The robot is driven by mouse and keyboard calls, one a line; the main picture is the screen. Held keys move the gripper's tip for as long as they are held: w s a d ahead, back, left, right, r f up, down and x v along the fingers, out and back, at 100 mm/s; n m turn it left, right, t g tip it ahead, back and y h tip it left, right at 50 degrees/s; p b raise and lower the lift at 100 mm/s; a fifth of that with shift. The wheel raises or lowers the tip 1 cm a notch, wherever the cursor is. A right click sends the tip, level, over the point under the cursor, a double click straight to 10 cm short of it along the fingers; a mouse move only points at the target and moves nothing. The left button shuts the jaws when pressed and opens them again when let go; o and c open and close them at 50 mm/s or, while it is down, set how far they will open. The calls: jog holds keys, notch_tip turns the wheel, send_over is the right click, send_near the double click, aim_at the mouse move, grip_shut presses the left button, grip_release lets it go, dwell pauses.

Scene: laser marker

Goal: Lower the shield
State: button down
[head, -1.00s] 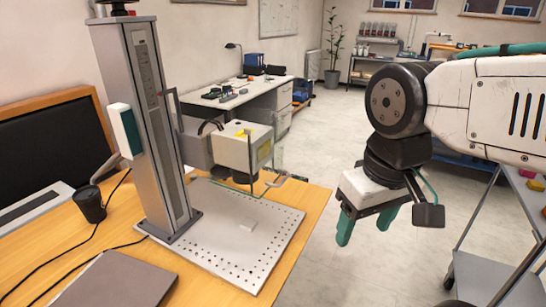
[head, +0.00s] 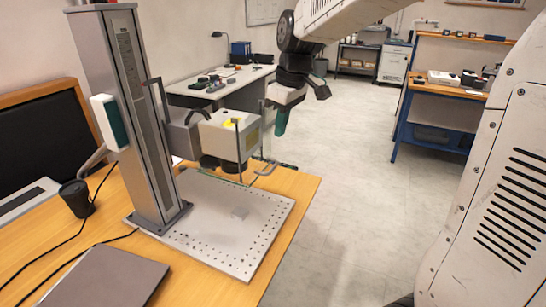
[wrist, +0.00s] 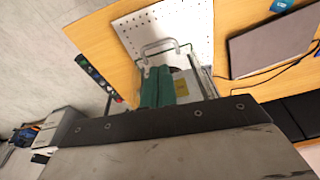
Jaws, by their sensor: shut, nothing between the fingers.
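The laser marker has a tall grey column (head: 130,110) and a boxy head (head: 229,136) above a perforated plate (head: 262,240). The shield, a clear panel in thin grey bars (head: 239,155), hangs around the head, its lower edge well above the plate. Its U-shaped handle (head: 262,168) juts out at the right; the wrist view shows the handle (wrist: 160,46) just beyond my fingertips. My gripper (head: 280,130) is above and behind the handle in the head view, apparently not touching it. Its green fingers (wrist: 157,88) are shut and empty, covering part of the shield in the wrist view.
A laptop (head: 105,280), a black cup (head: 76,198) and cables are on the wooden table at left. A dark strip with coloured marks (wrist: 98,78) lies beside the shield. Open floor is at right.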

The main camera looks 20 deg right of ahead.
aim_at(273, 168)
jog(key=shift+n, duration=0.5)
jog(key=f, duration=0.3)
jog(key=w+a+f, duration=0.1)
jog(key=f, duration=0.5)
jog(key=shift+w+a+f, duration=0.15)
jog(key=shift+w+f, duration=0.15)
notch_tip(273, 168, down, 18)
jog(key=shift+r, duration=0.1)
jog(key=shift+s+f, duration=0.1)
jog(key=shift+f, duration=0.15)
